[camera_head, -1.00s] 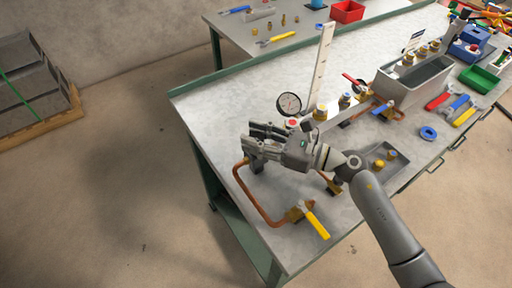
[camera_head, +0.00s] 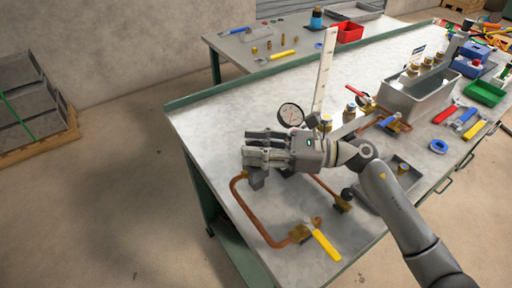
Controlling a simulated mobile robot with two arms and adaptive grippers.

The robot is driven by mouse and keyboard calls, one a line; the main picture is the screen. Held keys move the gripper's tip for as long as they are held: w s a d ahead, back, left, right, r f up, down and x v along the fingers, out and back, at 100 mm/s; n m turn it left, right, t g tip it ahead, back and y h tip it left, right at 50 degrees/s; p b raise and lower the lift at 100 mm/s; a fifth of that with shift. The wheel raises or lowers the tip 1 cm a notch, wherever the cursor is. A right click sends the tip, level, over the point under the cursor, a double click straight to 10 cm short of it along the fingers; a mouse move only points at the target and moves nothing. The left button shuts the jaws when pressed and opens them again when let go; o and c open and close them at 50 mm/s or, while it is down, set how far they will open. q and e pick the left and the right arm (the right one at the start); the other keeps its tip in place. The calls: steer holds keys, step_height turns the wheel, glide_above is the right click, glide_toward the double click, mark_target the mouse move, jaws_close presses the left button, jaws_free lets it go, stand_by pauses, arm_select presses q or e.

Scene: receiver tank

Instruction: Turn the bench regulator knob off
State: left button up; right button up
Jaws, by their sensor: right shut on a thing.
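My right gripper (camera_head: 262,151) is above the near left part of the green-edged bench (camera_head: 222,108). It is shut on the regulator knob, which the fingers mostly hide. A bent copper pipe (camera_head: 250,212) runs from under the gripper towards the front of the bench, to a brass valve with a yellow lever handle (camera_head: 324,243). My left gripper is not in view.
A tall white ruler (camera_head: 324,70) stands behind the gauge. A grey metal bin (camera_head: 420,92) and a small tray (camera_head: 398,178) sit to the right. Red, blue and yellow tools (camera_head: 464,118) lie at the right edge. The bench's left part is clear.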

steer(key=o, duration=1)
steer(key=shift+o, duration=0.2)
steer(key=shift+d, duration=0.1)
steer(key=s+d, duration=0.1)
steer(key=d, duration=1)
steer(key=shift+s+d, duration=0.2)
steer(key=shift+d, duration=0.2)
